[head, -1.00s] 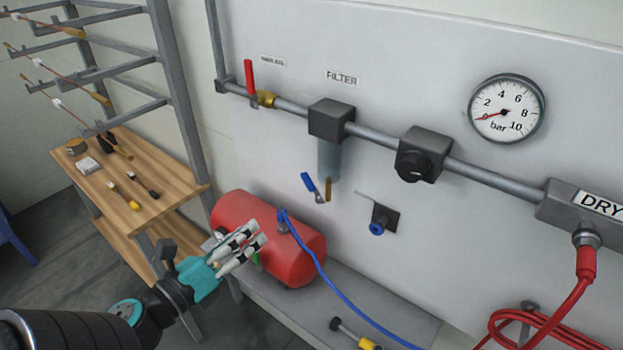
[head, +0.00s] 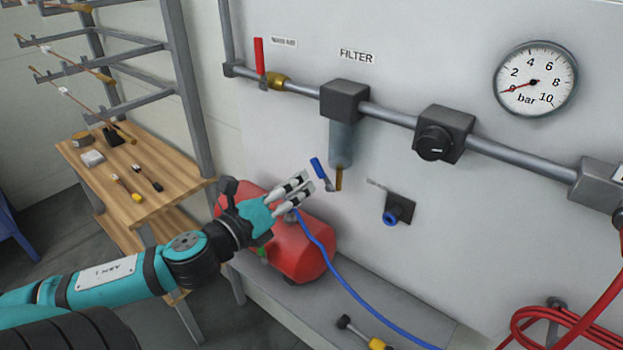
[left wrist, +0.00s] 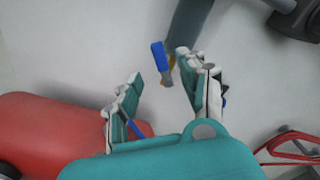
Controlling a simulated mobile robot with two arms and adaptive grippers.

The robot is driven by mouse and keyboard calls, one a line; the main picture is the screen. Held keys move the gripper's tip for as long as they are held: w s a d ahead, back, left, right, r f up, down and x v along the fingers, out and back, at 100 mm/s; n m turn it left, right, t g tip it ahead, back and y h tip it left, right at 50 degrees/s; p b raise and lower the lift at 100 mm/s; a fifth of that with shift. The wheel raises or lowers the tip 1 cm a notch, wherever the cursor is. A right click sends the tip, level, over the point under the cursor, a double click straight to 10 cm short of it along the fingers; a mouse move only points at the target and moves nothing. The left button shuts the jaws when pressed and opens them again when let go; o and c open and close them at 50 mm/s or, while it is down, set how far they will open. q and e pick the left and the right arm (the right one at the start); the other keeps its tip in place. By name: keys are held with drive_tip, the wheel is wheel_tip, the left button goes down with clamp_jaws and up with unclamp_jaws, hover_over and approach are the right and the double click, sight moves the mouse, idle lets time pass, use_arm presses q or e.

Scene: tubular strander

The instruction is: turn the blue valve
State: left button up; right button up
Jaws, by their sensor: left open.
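The blue valve (head: 319,171) is a small lever with a blue handle, tilted, at the brass drain under the clear filter bowl (head: 341,143). In the left wrist view the blue handle (left wrist: 158,55) shows ahead of the fingers, nearer the right one, with the drain partly behind it. My left gripper (head: 308,187) is open and empty, just left of and below the valve in the head view. In the left wrist view its fingers (left wrist: 160,95) stand apart with the handle beyond them. I see no contact. My right gripper is not in view.
A red tank (head: 302,250) with a blue hose (head: 335,275) lies below my left gripper. A red-handled valve (head: 260,60), a black regulator (head: 443,135) and a gauge (head: 536,79) sit on the wall panel. A wooden workbench (head: 165,193) stands at left.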

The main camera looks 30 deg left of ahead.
sight(316, 170)
use_arm(q)
drive_tip(key=w, duration=0.2)
drive_tip(key=w+p, duration=0.1)
drive_tip(key=shift+w+d+r, duration=0.1)
drive_tip(key=shift+w+r, duration=0.1)
drive_tip(key=shift+w, duration=0.2)
drive_tip(key=shift+w+d+f, duration=0.15)
drive_tip(key=shift+w, duration=0.9)
clamp_jaws()
